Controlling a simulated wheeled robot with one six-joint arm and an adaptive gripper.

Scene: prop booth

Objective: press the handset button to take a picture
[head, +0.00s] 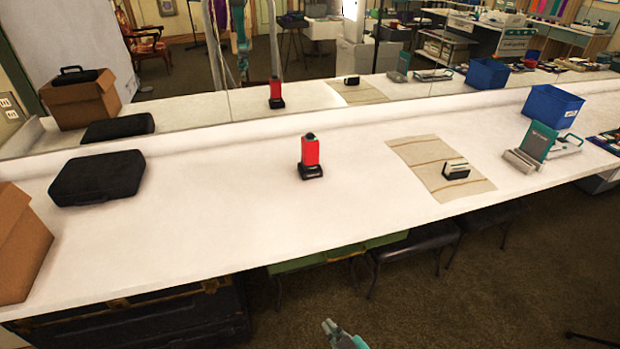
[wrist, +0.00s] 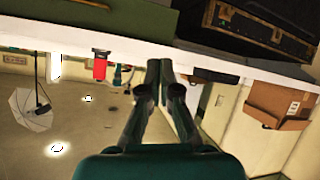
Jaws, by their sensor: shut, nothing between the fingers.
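A red handset (head: 310,152) with a dark button on top stands upright in a black base in the middle of the white counter. It also shows in the wrist view (wrist: 100,68), which is upside down, left of my fingers. My gripper (head: 328,327) is low in front of the counter, at the bottom edge of the head view, well apart from the handset. In the wrist view its two fingers (wrist: 166,72) are together with nothing between them.
The white counter (head: 215,220) is clear around the handset. A black case (head: 97,177) and cardboard box (head: 20,243) are at left. A small camera-like device (head: 456,170) lies on a beige cloth (head: 425,160) at right. A mirror runs behind; stools stand below.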

